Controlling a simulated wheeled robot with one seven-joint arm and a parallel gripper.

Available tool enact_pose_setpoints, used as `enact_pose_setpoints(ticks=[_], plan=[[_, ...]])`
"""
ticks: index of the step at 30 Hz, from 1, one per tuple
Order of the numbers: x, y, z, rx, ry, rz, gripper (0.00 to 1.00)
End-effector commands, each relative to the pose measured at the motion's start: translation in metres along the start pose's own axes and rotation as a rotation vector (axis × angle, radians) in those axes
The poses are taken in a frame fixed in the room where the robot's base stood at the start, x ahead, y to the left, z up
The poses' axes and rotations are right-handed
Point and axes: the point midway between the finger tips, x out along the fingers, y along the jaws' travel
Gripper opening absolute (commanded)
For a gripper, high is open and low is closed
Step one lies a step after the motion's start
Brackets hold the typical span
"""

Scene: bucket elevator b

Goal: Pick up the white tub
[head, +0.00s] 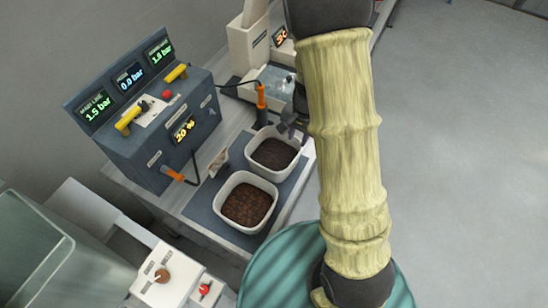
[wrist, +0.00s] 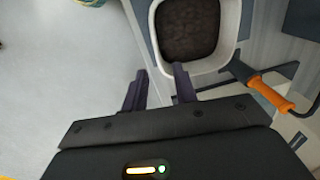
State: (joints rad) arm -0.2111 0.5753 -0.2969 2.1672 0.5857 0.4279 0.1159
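Two white tubs with dark brown contents stand side by side on a blue-grey mat (head: 208,213) in the head view. The nearer tub (head: 224,189) is lower left; the farther tub (head: 255,171) is upper right. My gripper (head: 286,128) is at the far right corner of the farther tub. In the wrist view my gripper (wrist: 160,70) is open, its two dark fingers apart with nothing held. One tub (wrist: 233,50) is just ahead there; the right fingertip overlaps its near rim. I cannot tell whether they touch.
A dark control box (head: 160,125) with gauges and yellow handles stands left of the tubs. An orange-handled tool (head: 261,97) is close behind the farther tub and shows in the wrist view (wrist: 271,95). Open floor (head: 450,150) lies to the right.

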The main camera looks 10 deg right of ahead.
Motion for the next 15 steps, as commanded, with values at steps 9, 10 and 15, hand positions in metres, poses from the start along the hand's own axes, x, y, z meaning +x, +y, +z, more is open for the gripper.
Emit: enact_pose_setpoints(ticks=[9, 10, 15], plan=[[0.025, 0.002, 0.001, 0.001, -0.004, 0.003, 0.28], [0.031, 0.002, 0.001, 0.001, -0.004, 0.003, 0.28], [0.059, 0.002, 0.000, 0.002, -0.004, 0.003, 0.28]])
